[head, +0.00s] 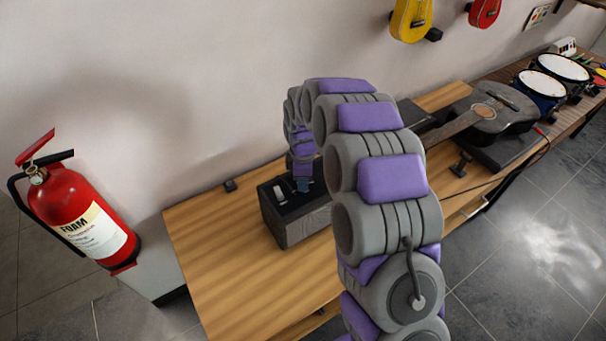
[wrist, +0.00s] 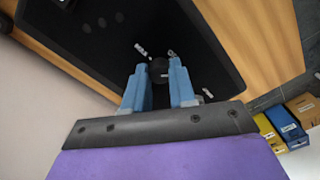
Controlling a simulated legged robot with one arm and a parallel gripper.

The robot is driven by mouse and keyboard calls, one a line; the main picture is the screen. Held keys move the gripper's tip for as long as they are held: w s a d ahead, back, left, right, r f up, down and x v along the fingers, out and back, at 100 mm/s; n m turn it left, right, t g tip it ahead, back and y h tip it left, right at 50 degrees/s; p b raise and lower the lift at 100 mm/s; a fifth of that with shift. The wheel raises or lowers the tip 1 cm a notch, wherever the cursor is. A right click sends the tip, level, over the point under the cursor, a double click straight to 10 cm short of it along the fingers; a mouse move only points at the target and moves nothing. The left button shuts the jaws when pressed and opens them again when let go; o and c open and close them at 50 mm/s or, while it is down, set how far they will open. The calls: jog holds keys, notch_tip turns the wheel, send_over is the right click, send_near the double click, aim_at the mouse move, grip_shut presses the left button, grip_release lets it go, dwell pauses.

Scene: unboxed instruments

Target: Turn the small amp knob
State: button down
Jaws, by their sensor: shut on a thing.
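The amp (head: 283,226) is a dark box with a grey front, standing on the wooden table in the head view. Its black top panel (wrist: 85,32) fills much of the wrist view, with small white labels on it. The small knob (wrist: 158,69) is dark and round and sits between the tips of my gripper's two blue fingers (wrist: 158,74). My gripper (head: 303,184) comes down onto the amp's top from above and is shut on the knob. In the head view the knob is hidden by my gripper and arm.
A guitar (head: 490,112) lies on a dark stand to the right, with drums (head: 540,88) beyond. A red fire extinguisher (head: 75,205) stands left of the table. Coloured boxes (wrist: 285,125) show at the wrist view's right.

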jog(key=m+p, duration=0.2)
jog(key=m, duration=0.3)
jog(key=shift+m+p, duration=0.3)
jog(key=shift+p, duration=0.05)
jog(key=m+p, duration=0.1)
jog(key=m, duration=0.4)
jog(key=shift+p, duration=0.4)
jog(key=shift+m, duration=0.4)
jog(key=c, duration=0.9)
grip_release()
jog(key=shift+c, duration=0.2)
jog(key=shift+w+r+p, duration=0.1)
jog(key=shift+r+p, duration=0.55)
jog(key=shift+r, duration=7.95)
